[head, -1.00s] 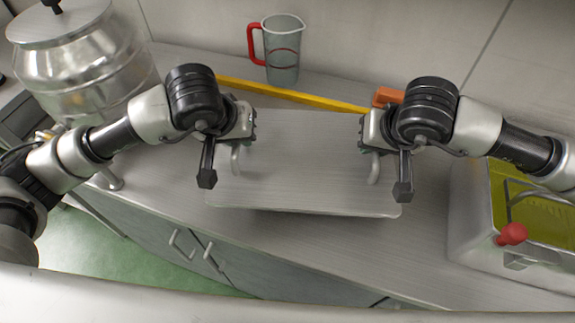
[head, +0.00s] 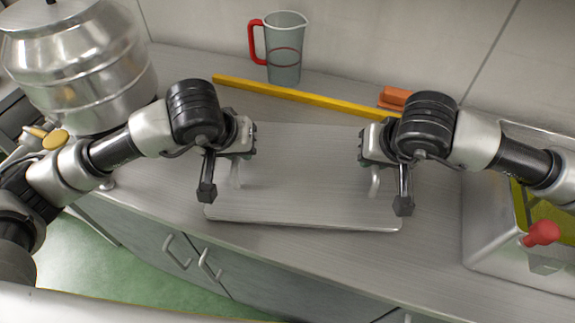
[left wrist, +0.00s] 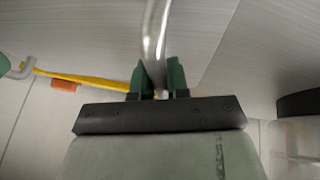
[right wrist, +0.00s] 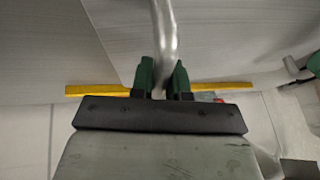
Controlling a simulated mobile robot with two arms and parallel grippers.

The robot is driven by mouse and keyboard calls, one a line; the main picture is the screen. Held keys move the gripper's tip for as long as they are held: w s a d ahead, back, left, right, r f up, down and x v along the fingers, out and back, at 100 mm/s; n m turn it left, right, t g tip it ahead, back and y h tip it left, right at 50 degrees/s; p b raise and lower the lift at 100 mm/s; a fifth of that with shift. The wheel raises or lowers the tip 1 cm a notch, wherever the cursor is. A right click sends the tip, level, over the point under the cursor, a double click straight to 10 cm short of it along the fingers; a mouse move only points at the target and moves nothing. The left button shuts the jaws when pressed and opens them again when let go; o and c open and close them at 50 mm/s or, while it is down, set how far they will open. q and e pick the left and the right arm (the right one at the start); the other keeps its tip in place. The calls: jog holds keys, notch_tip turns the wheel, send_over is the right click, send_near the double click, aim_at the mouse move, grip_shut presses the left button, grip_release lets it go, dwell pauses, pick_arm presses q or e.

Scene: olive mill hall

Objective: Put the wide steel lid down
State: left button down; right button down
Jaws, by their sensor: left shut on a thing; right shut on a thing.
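The wide steel lid (head: 305,190) is a flat brushed rectangle with two upright bar handles, level over the counter in the head view. My left gripper (head: 238,158) is shut on its left handle (head: 236,176); the left wrist view shows that handle (left wrist: 155,40) between the fingers (left wrist: 157,82). My right gripper (head: 374,160) is shut on its right handle (head: 375,182), also seen in the right wrist view (right wrist: 164,35). The lid's front edge lies close to the worktop with little shadow under it; I cannot tell whether it touches everywhere.
A yellow bar (head: 290,93) lies behind the lid, with an orange block (head: 394,97) near its right end. A jug with a red handle (head: 284,50) stands at the wall. A steel drum (head: 80,70) is at left, and a steel tub (head: 490,240) with yellow-green contents is at right.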

pick_arm(q)
jog(key=shift+a+f, duration=0.1)
jog(key=shift+f, duration=0.2)
pick_arm(e)
jog(key=shift+f, duration=0.35)
pick_arm(q)
jog(key=c, duration=1.1)
grip_release()
jog(key=shift+f, duration=0.1)
pick_arm(e)
jog(key=c, duration=1.1)
grip_release()
jog(key=shift+s+f, duration=0.1)
jog(key=shift+f, duration=0.05)
pick_arm(q)
jog(key=v, duration=0.8)
jog(key=shift+r, duration=0.25)
pick_arm(e)
jog(key=v, duration=0.8)
jog(key=shift+w+r, duration=0.2)
jog(key=shift+r, duration=0.3)
